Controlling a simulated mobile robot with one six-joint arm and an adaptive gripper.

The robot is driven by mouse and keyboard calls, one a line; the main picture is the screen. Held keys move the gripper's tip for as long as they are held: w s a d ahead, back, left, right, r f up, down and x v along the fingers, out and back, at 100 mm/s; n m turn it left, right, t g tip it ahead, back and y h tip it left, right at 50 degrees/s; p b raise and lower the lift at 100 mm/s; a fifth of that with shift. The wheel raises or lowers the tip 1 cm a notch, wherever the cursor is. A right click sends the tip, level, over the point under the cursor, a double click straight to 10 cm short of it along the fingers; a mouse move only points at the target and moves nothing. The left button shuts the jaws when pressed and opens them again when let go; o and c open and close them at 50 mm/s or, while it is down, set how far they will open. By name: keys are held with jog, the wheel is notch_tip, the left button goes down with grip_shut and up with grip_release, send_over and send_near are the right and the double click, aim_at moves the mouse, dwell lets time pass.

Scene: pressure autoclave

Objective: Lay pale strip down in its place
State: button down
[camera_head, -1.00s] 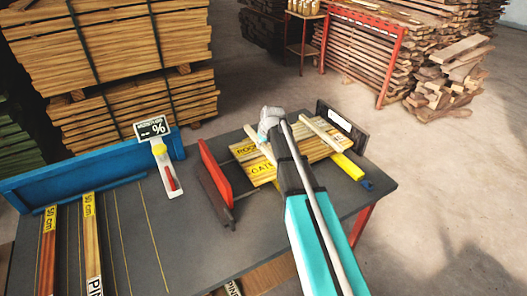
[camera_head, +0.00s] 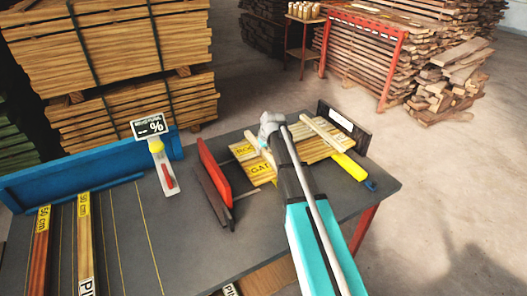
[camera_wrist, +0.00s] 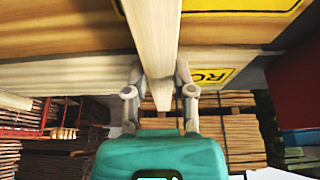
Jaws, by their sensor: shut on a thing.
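My gripper (camera_head: 270,127) is over the left part of the stack of yellow-labelled boards (camera_head: 313,151) on the dark table. It is shut on a pale strip (camera_head: 254,142). Pale boards (camera_wrist: 65,75) lie behind the strip there. I cannot tell whether the strip touches them. A second pale strip (camera_head: 320,131) lies across the right part of the stack. My arm hides part of the boards.
A red upright plate (camera_head: 214,167) with dark blocks stands left of the stack. A dark upright plate (camera_head: 343,128) stands behind it, and a yellow-handled tool (camera_head: 347,167) lies at right.

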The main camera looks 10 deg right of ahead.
jog(key=shift+f, duration=0.25)
jog(key=shift+c, duration=2.2)
grip_release()
jog(key=shift+r, duration=0.2)
jog(key=shift+r, duration=0.15)
jog(key=p+v, duration=1.1)
jog(key=shift+s+r, duration=0.2)
jog(key=shift+r, duration=0.15)
